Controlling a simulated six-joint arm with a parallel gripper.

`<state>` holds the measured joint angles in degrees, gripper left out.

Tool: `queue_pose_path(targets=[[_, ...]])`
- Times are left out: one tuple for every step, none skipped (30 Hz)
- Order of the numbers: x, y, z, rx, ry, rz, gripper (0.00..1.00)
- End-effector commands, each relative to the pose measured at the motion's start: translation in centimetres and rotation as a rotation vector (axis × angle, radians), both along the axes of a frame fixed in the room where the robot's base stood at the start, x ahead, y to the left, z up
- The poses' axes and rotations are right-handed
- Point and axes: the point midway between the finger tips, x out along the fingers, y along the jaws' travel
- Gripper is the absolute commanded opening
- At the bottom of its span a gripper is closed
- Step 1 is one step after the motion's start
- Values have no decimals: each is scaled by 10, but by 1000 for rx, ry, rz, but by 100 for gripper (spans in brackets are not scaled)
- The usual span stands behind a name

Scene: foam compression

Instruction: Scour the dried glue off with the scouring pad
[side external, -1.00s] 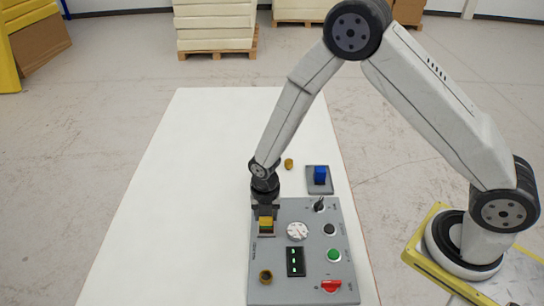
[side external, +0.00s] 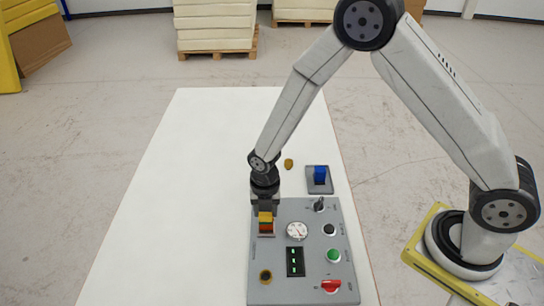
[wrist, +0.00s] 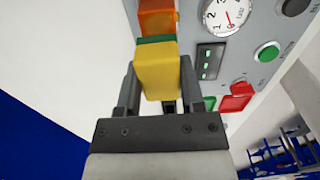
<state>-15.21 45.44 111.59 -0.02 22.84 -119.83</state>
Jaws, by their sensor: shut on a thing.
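My gripper (side external: 265,207) is over the left edge of the grey panel, pointing down. It is shut on the scouring pad (side external: 265,217), a yellow block with a green layer on its far side from the jaws. In the wrist view the pad (wrist: 158,74) sits between the two fingers (wrist: 158,95). An orange-red block (side external: 266,228) is just beyond the pad's green face. It also shows at the top of the wrist view (wrist: 157,18). I cannot tell whether the two touch. No dried glue can be made out clearly.
The white table is clear at left.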

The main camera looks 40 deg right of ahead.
Motion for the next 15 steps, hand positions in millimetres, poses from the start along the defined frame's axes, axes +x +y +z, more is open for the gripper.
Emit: queue_pose_path(targets=[[0,0,3,0,0,0,0],[0,0,6,0,0,0,0],[0,0,10,0,0,0,0],[0,0,13,0,0,0,0],[0,0,15,-1,1,0,0],[0,0,19,0,0,0,0],[0,0,22,0,0,0,0],[0,0,24,0,0,0,0],[0,0,28,0,1,0,0],[0,0,31,-1,1,0,0],[0,0,33,0,0,0,0],[0,0,37,0,0,0,0],[0,0,40,0,0,0,0],[0,0,42,0,0,0,0],[0,0,46,0,0,0,0]])
